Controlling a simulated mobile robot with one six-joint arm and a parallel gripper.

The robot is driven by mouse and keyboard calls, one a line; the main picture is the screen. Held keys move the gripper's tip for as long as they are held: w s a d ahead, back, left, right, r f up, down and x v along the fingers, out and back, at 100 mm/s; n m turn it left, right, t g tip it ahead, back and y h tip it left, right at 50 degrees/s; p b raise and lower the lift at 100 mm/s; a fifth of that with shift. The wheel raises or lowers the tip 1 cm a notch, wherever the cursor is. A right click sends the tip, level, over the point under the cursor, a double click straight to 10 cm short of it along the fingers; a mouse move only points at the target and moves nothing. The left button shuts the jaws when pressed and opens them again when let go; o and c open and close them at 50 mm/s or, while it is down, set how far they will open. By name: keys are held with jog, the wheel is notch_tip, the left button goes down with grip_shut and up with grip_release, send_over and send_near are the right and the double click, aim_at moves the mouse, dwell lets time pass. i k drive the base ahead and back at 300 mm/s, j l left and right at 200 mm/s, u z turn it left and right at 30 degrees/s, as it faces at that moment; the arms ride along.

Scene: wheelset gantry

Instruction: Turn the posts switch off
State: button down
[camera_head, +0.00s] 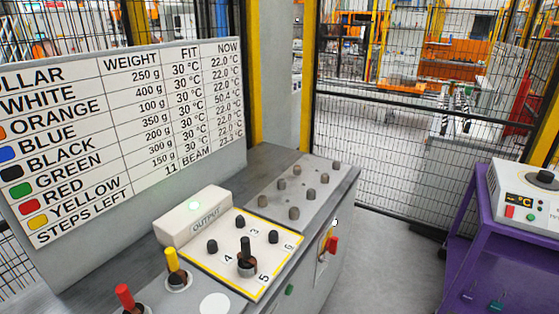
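No label reading "posts" is legible, so I cannot tell for certain which control is the posts switch. A red switch handle (332,245) sits on a pale plate on the right side of the grey cabinet, below a grey plate with several short grey posts (294,213). Its setting is too small to tell. A small green button (289,290) is on the cabinet's side, further left. My gripper is not in view.
A yellow-edged panel (215,268) numbered 3 to 6 holds dark pegs. The OUTPUT box (193,215) has a lit green lamp. Red (125,297) and yellow (172,260) pegs stand left. A sign board (120,140) stands behind; a purple cart (480,235) right. Floor between is clear.

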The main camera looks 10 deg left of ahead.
aim_at(331, 245)
jog(key=i+l, duration=0.15)
jog(key=i, duration=0.5)
jog(key=i+l, duration=0.1)
jog(key=i, duration=0.55)
